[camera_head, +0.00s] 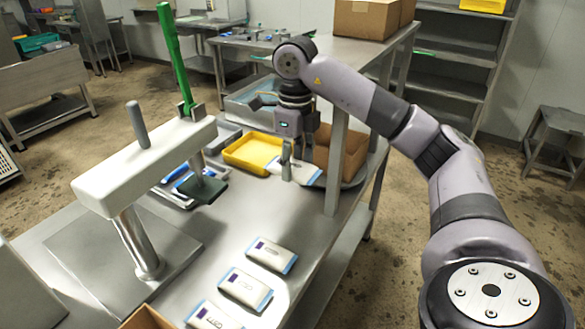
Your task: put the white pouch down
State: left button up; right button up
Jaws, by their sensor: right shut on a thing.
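My right gripper (297,163) points down over the far part of the steel table and is shut on a white pouch (306,174) with a blue edge. The held pouch is just right of the yellow tray (232,157) and in front of an open cardboard box. The fingers cover part of the pouch, and I cannot tell whether it touches the table. Three similar white pouches lie in a row nearer: one (271,255), a second (245,289) and a third (210,317), cut by the frame edge. My left gripper is not in view.
A white press with a green lever (172,50) stands on the table (310,235) at left. The cardboard box (352,150) and a shelf post (337,165) stand close right of the gripper. More pouches lie behind the press. The table's middle is clear.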

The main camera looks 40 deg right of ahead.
jog(key=shift+r, duration=0.3)
jog(key=s+a+f+n, duration=0.3)
jog(key=a+n, duration=0.4)
jog(key=n, duration=0.3)
jog(key=s+a+f+n, duration=0.3)
jog(key=a+n, duration=0.4)
jog(key=n, duration=0.3)
jog(key=s+a+f+n, duration=0.2)
jog(key=a+f+n, duration=0.3)
jog(key=n, duration=0.6)
jog(key=shift+s+a+f, duration=0.1)
jog(key=shift+s+a, duration=0.1)
jog(key=shift+a, duration=0.3)
jog(key=shift+s+a+f, duration=0.1)
jog(key=shift+s+a, duration=0.1)
jog(key=shift+a, duration=0.25)
jog(key=shift+s+a+f+n, duration=0.15)
jog(key=shift+s+a+n, duration=0.3)
jog(key=shift+n, duration=0.45)
